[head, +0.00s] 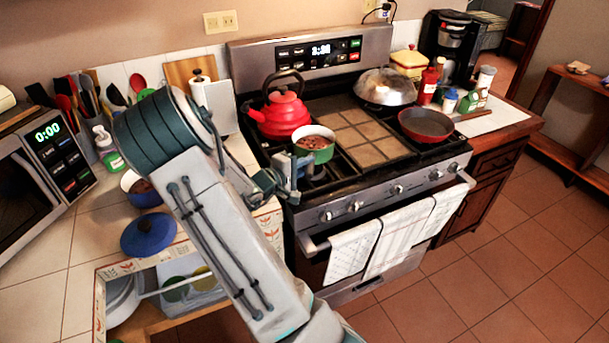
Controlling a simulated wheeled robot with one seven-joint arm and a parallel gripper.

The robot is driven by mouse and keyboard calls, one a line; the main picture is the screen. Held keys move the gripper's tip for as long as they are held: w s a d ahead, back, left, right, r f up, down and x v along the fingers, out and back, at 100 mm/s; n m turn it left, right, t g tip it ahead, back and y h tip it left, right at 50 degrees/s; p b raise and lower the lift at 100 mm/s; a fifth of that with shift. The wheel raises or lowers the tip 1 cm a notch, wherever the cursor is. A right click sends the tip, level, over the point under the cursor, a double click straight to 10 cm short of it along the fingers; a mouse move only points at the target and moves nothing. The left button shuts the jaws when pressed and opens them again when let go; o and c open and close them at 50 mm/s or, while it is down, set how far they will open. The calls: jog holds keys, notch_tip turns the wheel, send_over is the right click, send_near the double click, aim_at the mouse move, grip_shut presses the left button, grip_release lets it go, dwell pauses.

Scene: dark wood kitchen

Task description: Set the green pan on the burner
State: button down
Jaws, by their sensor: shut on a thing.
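The green pan (322,156) has a pale inside with brown food in it. It is over the front left part of the stove (345,206), upright or nearly so. My gripper (290,178) is at the pan's left side, shut on it; the fingers hide the grasped part, probably the handle. Part of the front left burner (318,173) shows just below the pan. I cannot tell whether the pan touches the grate or hangs slightly above it.
A red kettle (281,117) stands close behind the pan. A red pan (426,125) and a lidded pan (385,88) are on the right burners. A blue pot (142,192) and blue lid (148,234) are on the left counter. Towels (400,235) hang on the oven handle.

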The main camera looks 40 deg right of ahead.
jog(key=shift+f, duration=2)
jog(key=c, duration=1.4)
grip_release()
jog(key=shift+f, duration=0.15)
